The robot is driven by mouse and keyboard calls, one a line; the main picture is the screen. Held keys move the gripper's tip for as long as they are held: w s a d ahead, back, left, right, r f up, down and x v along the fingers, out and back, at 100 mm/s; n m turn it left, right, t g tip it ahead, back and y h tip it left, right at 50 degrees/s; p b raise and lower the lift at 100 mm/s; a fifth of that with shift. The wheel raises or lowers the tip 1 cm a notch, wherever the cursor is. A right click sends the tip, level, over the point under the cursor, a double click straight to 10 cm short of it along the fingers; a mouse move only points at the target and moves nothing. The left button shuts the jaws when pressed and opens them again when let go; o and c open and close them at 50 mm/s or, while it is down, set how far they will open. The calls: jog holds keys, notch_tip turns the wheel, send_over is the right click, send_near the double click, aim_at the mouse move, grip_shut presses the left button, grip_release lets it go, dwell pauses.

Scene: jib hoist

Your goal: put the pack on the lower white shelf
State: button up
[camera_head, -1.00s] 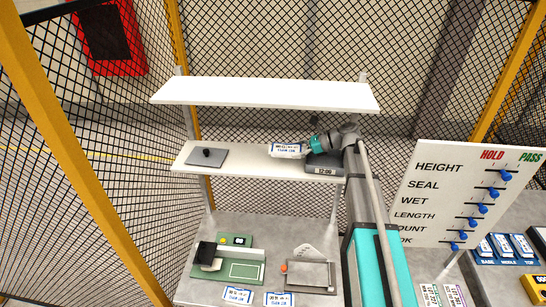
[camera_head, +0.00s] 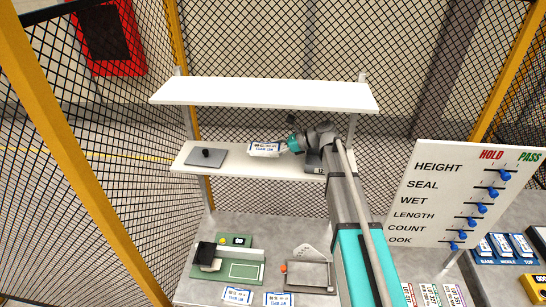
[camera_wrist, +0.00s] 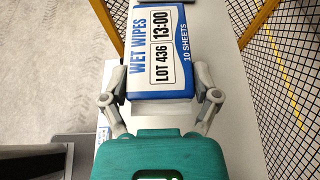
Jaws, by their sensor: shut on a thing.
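The pack (camera_wrist: 158,50) is white and blue, printed "WET WIPES", "LOT 436", "13:00" and "10 SHEETS". My gripper (camera_wrist: 160,98) is shut on its near end, one finger on each side, in the wrist view. In the head view the pack (camera_head: 266,149) is over the middle of the lower white shelf (camera_head: 232,158), with my gripper (camera_head: 284,146) at its right end. Whether the pack touches the shelf or hangs just above it I cannot tell. The lower shelf also shows beneath the pack in the wrist view (camera_wrist: 212,22).
A grey plate with a black knob (camera_head: 206,157) lies on the shelf's left part. A dark grey device (camera_head: 315,165) stands at its right, partly behind my arm. The upper white shelf (camera_head: 265,94) is empty above. Two packs (camera_head: 237,295) lie on the bench below.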

aim_at(273, 165)
jog(key=shift+a+f+b, duration=0.3)
jog(key=shift+f+b, duration=0.05)
notch_tip(273, 165, down, 3)
jog(key=b, duration=0.3)
jog(key=shift+f, duration=0.25)
jog(key=shift+f+b, duration=0.3)
jog(key=shift+b, duration=0.2)
jog(key=o, duration=1.1)
jog(key=shift+r, duration=0.15)
